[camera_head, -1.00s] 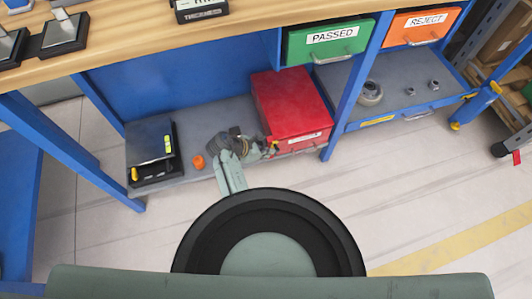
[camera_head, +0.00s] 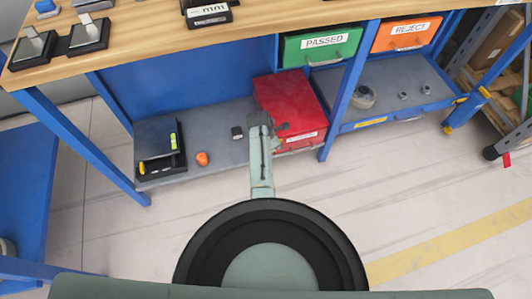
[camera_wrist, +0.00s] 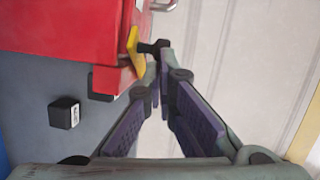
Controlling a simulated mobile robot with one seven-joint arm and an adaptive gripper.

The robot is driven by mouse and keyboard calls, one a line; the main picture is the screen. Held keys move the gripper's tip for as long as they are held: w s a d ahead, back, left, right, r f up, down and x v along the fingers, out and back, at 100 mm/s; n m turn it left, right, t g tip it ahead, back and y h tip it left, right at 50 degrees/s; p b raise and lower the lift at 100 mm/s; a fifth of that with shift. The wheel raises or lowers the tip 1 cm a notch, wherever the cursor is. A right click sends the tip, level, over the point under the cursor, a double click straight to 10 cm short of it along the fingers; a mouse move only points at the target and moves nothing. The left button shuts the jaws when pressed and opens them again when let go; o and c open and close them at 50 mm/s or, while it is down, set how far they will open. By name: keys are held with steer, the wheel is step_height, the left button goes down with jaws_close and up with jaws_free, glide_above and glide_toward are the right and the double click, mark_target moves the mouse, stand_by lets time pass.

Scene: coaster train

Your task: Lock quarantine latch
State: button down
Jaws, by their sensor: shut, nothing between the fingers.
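A red box (camera_head: 289,100) sits on the lower shelf of the bench; I take it to be the quarantine box, though its label is too small to read. In the wrist view its red wall (camera_wrist: 62,35) fills the upper left. A yellow lever (camera_wrist: 134,52), which looks like the latch, stands out from the box edge. My gripper (camera_wrist: 160,62) is shut and empty, its tips just right of the lever, beside a dark knob. I cannot tell whether they touch. In the head view my arm hides the latch.
A small black block (camera_head: 237,133) lies on the shelf left of my arm; an orange round object (camera_head: 202,158) and a black tray (camera_head: 160,168) are farther left. A green PASSED drawer (camera_head: 322,46) and an orange REJECT drawer (camera_head: 405,33) hang above. The floor in front is open.

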steer(key=y, duration=0.1)
steer(key=d+y, duration=0.1)
steer(key=d+f+g, duration=0.1)
steer(key=shift+w+d+y+b, duration=0.15)
steer(key=shift+w+y+b, duration=0.25)
steer(key=d+f+y+b, duration=0.1)
steer(key=y+b, duration=0.1)
steer(key=b, duration=0.2)
steer(key=w+d+f+g+y+b, duration=0.1)
steer(key=d+f+y+b, duration=0.1)
steer(key=b, duration=0.3)
steer(key=shift+w+d+f+m+y+b, duration=0.15)
steer(key=shift+d+f+m+y+b, duration=0.05)
steer(key=shift+d+m+y+b, duration=0.1)
steer(key=shift+d, duration=0.1)
steer(key=shift+r, duration=0.1)
